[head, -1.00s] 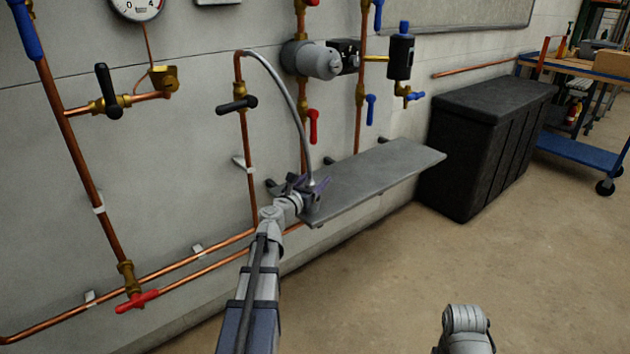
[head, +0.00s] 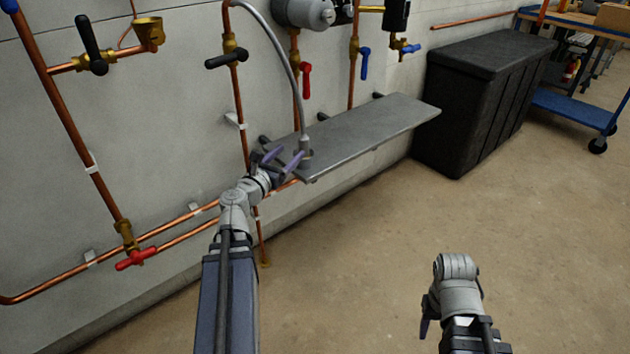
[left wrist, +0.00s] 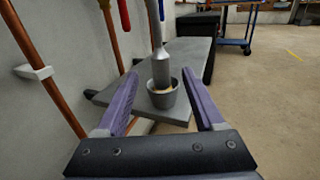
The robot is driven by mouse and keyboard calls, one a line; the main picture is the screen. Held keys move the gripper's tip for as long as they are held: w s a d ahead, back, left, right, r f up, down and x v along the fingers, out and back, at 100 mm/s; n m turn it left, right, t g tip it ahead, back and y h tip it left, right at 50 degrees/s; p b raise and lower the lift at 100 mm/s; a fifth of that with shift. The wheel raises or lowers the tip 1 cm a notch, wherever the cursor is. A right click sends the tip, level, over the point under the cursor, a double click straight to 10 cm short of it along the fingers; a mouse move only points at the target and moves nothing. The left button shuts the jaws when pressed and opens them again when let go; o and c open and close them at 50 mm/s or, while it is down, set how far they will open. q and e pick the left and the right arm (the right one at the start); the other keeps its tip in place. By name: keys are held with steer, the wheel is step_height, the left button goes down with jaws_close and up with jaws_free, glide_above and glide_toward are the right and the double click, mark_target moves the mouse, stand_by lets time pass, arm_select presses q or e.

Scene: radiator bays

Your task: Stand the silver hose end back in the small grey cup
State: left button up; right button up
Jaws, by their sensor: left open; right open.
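The silver hose end (head: 305,143) hangs from the curved grey hose and stands upright in the small grey cup (left wrist: 163,99) on the shelf. In the left wrist view the hose end (left wrist: 161,67) has its lower tip inside the cup's rim. My left gripper (head: 284,158) is open and empty, just to the left of the cup in the head view. In the left wrist view its two purple fingers lie to either side of the cup, apart from it. My right gripper (head: 426,318) is low at the right, far from the cup, and partly hidden by its own arm.
The grey shelf (head: 375,130) juts from the wall, with free surface to the right of the cup. Copper pipes (head: 75,140) with valves run along the wall. A black bin (head: 470,100) stands beyond the shelf. The floor is clear.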

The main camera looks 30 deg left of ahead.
arm_select(q)
steer(key=s+d+f+m+g+h, duration=0.1)
steer(key=d+f+m+g+h, duration=0.5)
steer(key=d+m, duration=0.7)
steer(key=s+d+f+m+g+h, duration=0.15)
steer(key=d+f+m+g, duration=0.55)
steer(key=d, duration=1)
steer(key=s+d+f+m+g+y, duration=0.2)
steer(key=s+d+f+m+y, duration=0.1)
steer(key=s+m, duration=0.4)
steer(key=s+d+f+m+g+y, duration=0.3)
steer(key=s+f+m+y, duration=0.3)
steer(key=m, duration=0.7)
steer(key=shift+s+d, duration=0.15)
steer(key=shift+s, duration=1)
steer(key=shift+r, duration=0.15)
